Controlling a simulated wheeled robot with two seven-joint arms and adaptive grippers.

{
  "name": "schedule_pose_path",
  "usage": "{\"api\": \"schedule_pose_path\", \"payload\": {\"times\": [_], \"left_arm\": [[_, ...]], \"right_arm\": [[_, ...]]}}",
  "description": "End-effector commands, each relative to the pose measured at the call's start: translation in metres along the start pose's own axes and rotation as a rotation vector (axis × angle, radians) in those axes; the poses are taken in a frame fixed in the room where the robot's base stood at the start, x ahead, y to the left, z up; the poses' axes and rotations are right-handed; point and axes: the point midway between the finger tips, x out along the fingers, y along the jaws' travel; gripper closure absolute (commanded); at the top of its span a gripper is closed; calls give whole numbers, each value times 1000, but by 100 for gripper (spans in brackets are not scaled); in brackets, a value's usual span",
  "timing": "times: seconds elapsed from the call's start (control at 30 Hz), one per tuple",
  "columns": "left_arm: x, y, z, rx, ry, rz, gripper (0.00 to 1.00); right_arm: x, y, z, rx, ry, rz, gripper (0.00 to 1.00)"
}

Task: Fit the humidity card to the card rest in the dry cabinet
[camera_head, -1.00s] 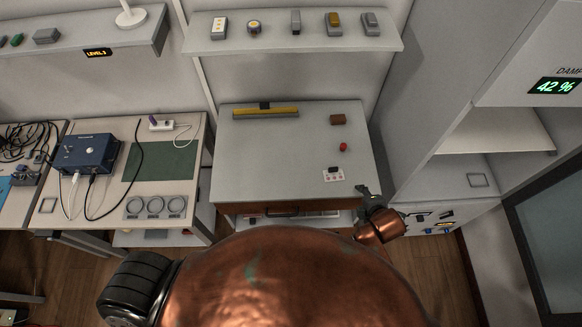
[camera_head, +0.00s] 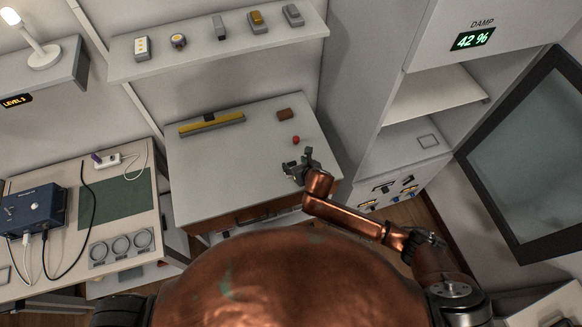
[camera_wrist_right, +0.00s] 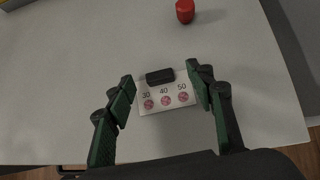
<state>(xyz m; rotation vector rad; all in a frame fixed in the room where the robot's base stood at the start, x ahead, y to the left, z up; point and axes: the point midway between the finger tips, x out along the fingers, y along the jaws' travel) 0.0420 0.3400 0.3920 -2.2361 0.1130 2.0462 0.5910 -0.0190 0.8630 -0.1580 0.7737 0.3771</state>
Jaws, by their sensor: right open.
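The humidity card (camera_wrist_right: 166,101) lies flat on the grey table. It is white with pink dots marked 30, 40 and 50 and has a black grip (camera_wrist_right: 160,76) at its far edge. My right gripper (camera_head: 297,164) is over the table; in the right wrist view its open fingers (camera_wrist_right: 160,75) are on either side of the card, with nothing clasped. In the head view the gripper hides the card. The dry cabinet (camera_head: 408,52) is at the right, its display reading 42 %. My left gripper is not in view.
A red knob-like object (camera_head: 296,140), a brown block (camera_head: 285,114) and a yellow-and-grey bar (camera_head: 212,123) are on the table (camera_head: 200,180). The cabinet's glass door (camera_head: 530,150) stands open at the right. A shelf (camera_head: 215,45) hangs behind the table.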

Motion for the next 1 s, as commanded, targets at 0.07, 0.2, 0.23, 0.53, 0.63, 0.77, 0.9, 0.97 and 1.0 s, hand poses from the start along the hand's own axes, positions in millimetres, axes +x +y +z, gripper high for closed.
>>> {"api": "schedule_pose_path", "payload": {"times": [0.07,0.2,0.23,0.53,0.63,0.77,0.9,0.97,1.0], "left_arm": [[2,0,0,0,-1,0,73],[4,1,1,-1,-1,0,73],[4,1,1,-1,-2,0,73],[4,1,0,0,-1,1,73],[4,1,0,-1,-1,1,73],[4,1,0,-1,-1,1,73],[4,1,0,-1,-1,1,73],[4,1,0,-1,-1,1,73],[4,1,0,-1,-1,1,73]], "right_arm": [[14,4,-5,3,3,1,51],[31,3,-4,3,1,-1,51],[34,3,-5,2,1,0,51],[37,3,-4,2,1,0,51],[37,3,-4,2,1,0,58],[37,3,-4,3,1,0,67],[37,3,-4,3,1,0,76],[37,3,-4,3,1,0,80],[37,3,-4,3,1,0,83]]}}
